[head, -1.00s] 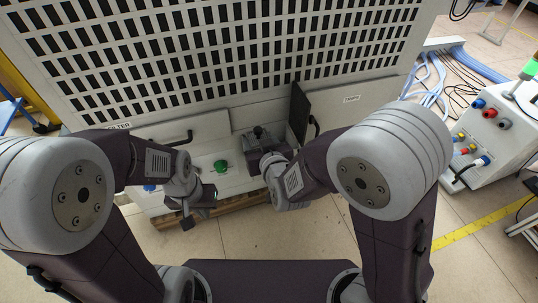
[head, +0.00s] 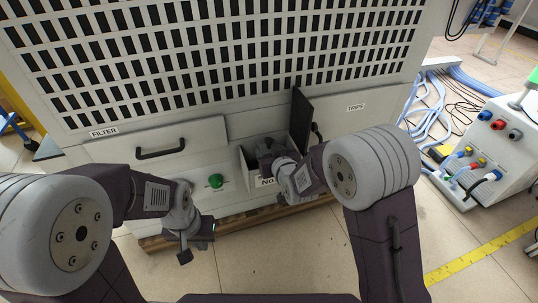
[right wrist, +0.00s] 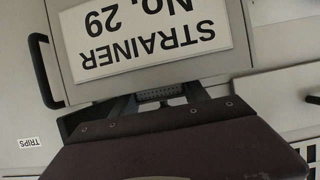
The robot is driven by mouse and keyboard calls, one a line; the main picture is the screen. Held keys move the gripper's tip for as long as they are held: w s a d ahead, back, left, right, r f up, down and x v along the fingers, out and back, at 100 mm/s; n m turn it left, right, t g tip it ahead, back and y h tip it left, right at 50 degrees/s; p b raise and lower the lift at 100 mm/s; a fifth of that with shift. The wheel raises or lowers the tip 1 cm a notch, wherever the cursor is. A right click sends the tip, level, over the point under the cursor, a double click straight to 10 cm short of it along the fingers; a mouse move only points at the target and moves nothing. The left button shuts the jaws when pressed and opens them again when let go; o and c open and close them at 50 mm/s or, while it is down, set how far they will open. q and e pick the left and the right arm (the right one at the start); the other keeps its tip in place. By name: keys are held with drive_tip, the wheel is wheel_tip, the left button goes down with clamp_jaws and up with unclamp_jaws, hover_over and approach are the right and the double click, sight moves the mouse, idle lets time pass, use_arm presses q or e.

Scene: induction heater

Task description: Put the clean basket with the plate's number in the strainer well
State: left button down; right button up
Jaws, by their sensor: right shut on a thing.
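The strainer well (head: 247,167) is an open recess in the light cabinet, with its dark lid (head: 301,118) standing upright at its right. The plate (head: 266,182) is on its front and partly hidden by my right arm. In the right wrist view the plate (right wrist: 147,37) reads STRAINER NO. 29, upside down. My right gripper (head: 268,152) is at the well's opening, shut on a small grey piece (right wrist: 160,95), apparently part of a basket. The rest of the basket and its number are hidden. My left gripper (head: 190,240) hangs in front of the cabinet, apart from everything; its jaws are unclear.
A FILTER cover with a black handle (head: 160,150) is left of the well. The grille (head: 220,60) rises behind. A white box with coloured sockets (head: 490,150) and blue cables (head: 430,110) are at the right.

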drive_tip(key=shift+f+b, duration=0.4)
drive_tip(key=shift+b, duration=0.1)
drive_tip(key=shift+f, duration=0.1)
drive_tip(key=o, duration=1.5)
drive_tip(key=shift+c, duration=0.2)
